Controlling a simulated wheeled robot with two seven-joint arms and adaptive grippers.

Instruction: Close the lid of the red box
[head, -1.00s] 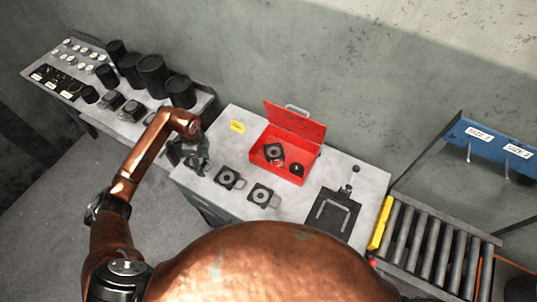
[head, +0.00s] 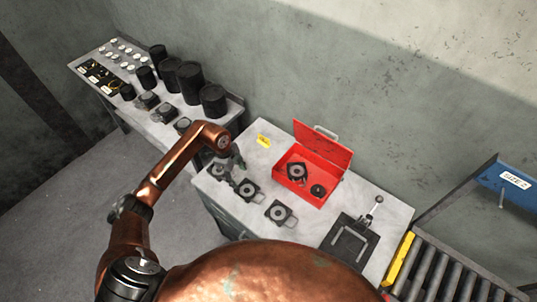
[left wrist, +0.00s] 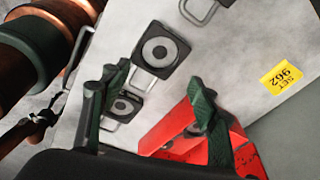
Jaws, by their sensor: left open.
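The red box (head: 298,191) stands on the grey table with its lid (head: 322,150) up, hinged at the back and leaning toward the wall. A black square part with a round centre (head: 297,172) and a dark round part (head: 317,190) lie inside. The lid has a grey handle (head: 326,131) on its far edge. My left gripper (head: 234,163) is open and empty, over the table to the left of the box, apart from it. In the left wrist view part of the red box (left wrist: 178,128) shows beyond the open fingers (left wrist: 160,88), partly hidden by one finger. My right gripper is not in view.
Black square parts with handles (head: 279,212) lie in front of the box. A yellow tag (head: 264,141) lies at the table's back left. A black plate with a lever (head: 350,243) is at right, beside a roller conveyor (head: 450,275). Black cylinders (head: 188,83) stand on the left bench.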

